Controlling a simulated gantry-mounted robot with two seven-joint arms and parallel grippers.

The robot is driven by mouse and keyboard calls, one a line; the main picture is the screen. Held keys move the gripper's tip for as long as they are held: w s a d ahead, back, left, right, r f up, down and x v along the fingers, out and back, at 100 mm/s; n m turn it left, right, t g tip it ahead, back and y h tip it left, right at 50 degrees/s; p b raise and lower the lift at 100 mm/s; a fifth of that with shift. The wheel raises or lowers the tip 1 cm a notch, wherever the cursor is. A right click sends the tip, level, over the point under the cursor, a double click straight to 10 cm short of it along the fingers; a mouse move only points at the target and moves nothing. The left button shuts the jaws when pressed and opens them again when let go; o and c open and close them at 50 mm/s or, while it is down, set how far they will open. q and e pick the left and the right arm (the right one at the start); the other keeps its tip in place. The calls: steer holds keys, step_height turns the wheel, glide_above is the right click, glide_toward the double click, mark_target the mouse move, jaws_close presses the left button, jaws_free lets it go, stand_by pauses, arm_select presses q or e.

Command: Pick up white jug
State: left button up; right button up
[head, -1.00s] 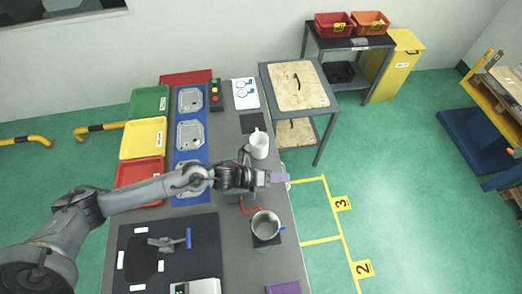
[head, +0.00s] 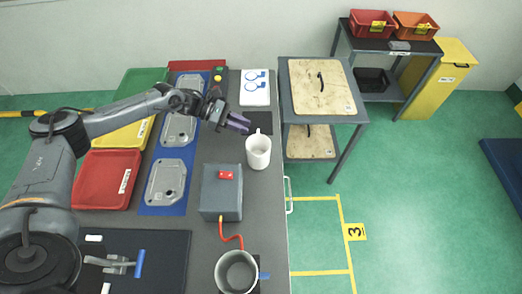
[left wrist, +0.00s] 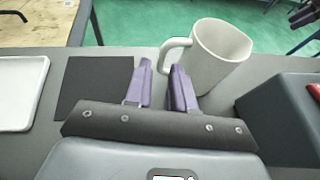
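The white jug (head: 258,151) stands upright on the grey bench near its right edge. It also shows in the left wrist view (left wrist: 215,58), with its handle toward the left, just beyond the fingertips. My left gripper (head: 238,122) is just behind and left of the jug in the head view.
A grey box (head: 221,196) with a red button stands in front of the jug, and a grey pot (head: 237,272) sits nearer. A dark mat (head: 257,124) lies behind the jug. Blue strips with metal castings (head: 167,183) and coloured trays (head: 105,181) are at the left.

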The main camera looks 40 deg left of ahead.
mark_target(258, 148)
arm_select(q)
steer(key=shift+x, duration=1.2)
steer(key=shift+p+x, duration=0.35)
steer(key=shift+x, duration=2.7)
steer(key=shift+s, duration=0.15)
jaws_close()
steer(key=shift+r, duration=0.1)
